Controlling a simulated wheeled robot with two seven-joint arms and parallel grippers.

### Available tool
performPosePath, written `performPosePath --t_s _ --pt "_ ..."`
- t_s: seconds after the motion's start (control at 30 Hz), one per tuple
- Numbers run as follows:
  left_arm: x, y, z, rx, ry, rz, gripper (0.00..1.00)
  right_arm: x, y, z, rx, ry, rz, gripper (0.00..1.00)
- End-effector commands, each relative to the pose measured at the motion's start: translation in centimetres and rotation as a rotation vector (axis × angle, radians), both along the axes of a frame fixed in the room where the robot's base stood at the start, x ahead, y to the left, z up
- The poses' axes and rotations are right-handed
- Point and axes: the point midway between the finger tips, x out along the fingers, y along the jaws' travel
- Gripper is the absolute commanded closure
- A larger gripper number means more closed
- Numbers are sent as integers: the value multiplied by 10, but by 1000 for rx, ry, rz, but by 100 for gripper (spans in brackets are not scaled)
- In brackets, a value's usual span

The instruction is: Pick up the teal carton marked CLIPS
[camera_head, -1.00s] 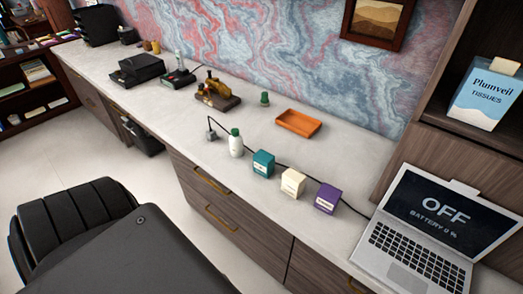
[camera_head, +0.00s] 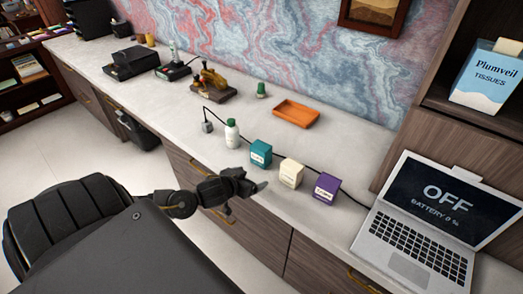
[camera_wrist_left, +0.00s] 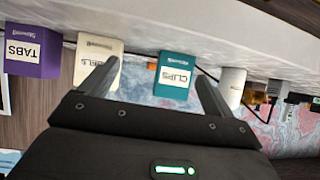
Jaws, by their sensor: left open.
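The teal carton marked CLIPS (camera_head: 260,154) stands upright near the front edge of the desk, between a white bottle with a green cap (camera_head: 232,134) and a cream carton (camera_head: 291,173). My left gripper (camera_head: 246,199) is open and empty at the desk's front edge, apart from the carton and nearer the camera. In the left wrist view, which is upside down, the teal carton (camera_wrist_left: 175,76) shows between the two spread fingers, with its CLIPS label readable. My right gripper is in neither view.
A purple carton marked TABS (camera_head: 326,188) stands right of the cream one, then an open laptop (camera_head: 418,240). A black cable runs behind the cartons. An orange tray (camera_head: 296,113) lies farther back, with bare desk around it.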

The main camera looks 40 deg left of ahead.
Motion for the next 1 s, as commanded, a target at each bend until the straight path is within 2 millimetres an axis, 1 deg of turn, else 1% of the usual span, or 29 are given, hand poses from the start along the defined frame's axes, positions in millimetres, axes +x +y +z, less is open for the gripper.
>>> performPosePath --t_s 0.03,0.2,0.33,0.43,0.5,0.8,0.9,1.0 --pt "8 11 7 7 -28 -1 11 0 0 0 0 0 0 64" --pt "29 40 31 -3 -117 -3 11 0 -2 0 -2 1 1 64" --pt "35 49 39 -9 -144 -6 11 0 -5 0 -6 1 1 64" --pt "36 49 40 -11 -148 -5 11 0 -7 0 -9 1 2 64" --pt "41 50 38 -10 -148 -4 11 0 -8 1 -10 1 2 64" --pt "81 52 23 -11 -148 -5 11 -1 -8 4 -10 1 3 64" --pt "86 52 20 -11 -147 -5 11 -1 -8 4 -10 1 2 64" --pt "88 52 19 -11 -146 -6 11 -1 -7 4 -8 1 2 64"
